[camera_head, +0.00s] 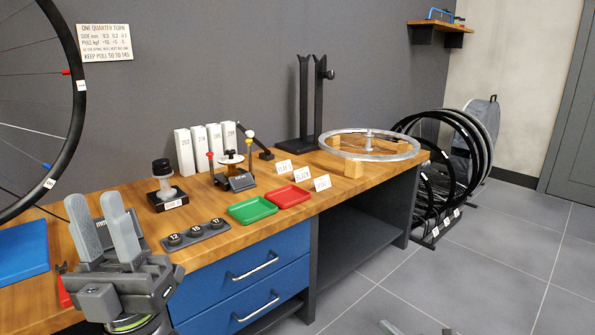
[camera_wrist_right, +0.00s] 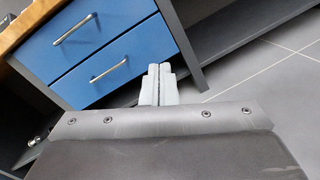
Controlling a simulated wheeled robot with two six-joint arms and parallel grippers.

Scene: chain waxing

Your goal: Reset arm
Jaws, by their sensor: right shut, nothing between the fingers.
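My left gripper (camera_head: 95,203) is in the lower left of the head view, in front of the wooden bench (camera_head: 215,240). Its two grey fingers point up with a gap between them and nothing in it. My right gripper (camera_wrist_right: 158,68) shows in the right wrist view. Its two pale fingers lie together with nothing between them. Behind them in that view are the blue drawers (camera_wrist_right: 112,60) of the bench and the grey floor. I see no contact between the right fingers and the drawers.
A green tray (camera_head: 252,210), a red tray (camera_head: 288,196), a socket holder (camera_head: 196,238) and a blue mat (camera_head: 22,250) lie on the bench. A wheel (camera_head: 345,133) rests at its far end. Dark wheels (camera_head: 447,150) stand beyond. The tiled floor (camera_head: 480,250) at right is mostly clear.

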